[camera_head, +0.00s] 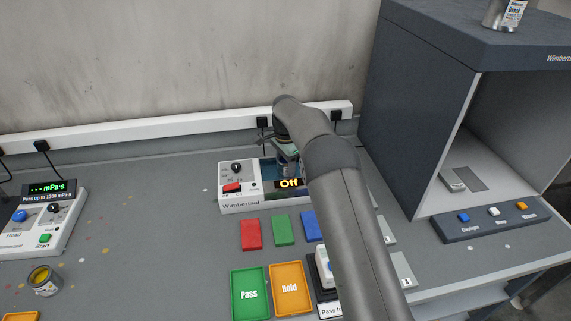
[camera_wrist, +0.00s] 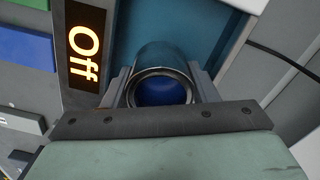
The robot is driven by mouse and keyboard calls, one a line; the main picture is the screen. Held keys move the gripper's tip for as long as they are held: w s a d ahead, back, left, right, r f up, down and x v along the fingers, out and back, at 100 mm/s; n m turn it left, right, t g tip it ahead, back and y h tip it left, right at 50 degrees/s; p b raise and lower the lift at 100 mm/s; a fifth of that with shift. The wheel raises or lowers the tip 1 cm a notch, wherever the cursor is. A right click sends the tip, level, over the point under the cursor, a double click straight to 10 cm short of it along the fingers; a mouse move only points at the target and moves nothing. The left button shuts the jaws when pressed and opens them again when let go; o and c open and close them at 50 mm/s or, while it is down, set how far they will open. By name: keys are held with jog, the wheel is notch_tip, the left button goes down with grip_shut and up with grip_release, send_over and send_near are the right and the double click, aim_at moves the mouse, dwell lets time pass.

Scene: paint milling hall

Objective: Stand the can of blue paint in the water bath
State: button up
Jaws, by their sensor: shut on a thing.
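The can of blue paint shows in the wrist view (camera_wrist: 160,86) as an open-topped metal can with blue inside. My gripper (camera_wrist: 160,92) is shut on the can, one finger on either side of it. The water bath (camera_head: 252,204) is the white unit with a knob, a red switch and a lit "Off" display; its blue-green basin also shows in the wrist view (camera_wrist: 205,30). The can is over or in the basin; I cannot tell whether it touches the bottom.
In front of the bath lie red (camera_head: 251,234), green (camera_head: 283,230) and blue (camera_head: 310,226) plates, then a green Pass tray (camera_head: 235,295) and an orange Hold tray (camera_head: 273,312). A yellow paint can (camera_head: 43,281) stands at left. A grey booth (camera_head: 415,110) rises at right.

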jog(key=shift+f, duration=0.3)
jog(key=o, duration=1.1)
jog(key=shift+o, duration=0.2)
notch_tip(320, 180, up, 17)
jog(key=shift+r, duration=0.2)
